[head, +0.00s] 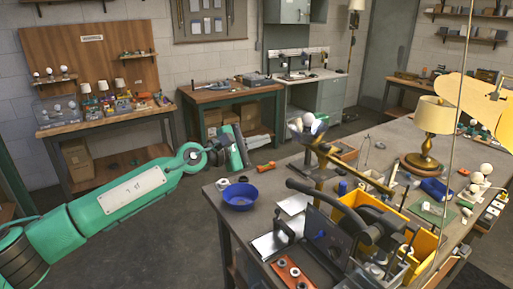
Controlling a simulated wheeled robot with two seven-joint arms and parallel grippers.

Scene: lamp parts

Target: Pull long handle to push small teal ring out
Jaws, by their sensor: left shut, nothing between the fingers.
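A long dark handle (322,196) curves over the near part of the workbench, above a dark upright plate (328,240). It appears to belong to a dark press-like device, partly hidden among other parts. I cannot pick out a small teal ring for certain. My left gripper (237,146) is at the end of the green arm from the left. It is shut and empty, beyond the bench's left edge and well apart from the handle. My right gripper is not in view.
A thin pole and a yellow shape (470,97) cross the right side. Open floor lies left of the bench.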

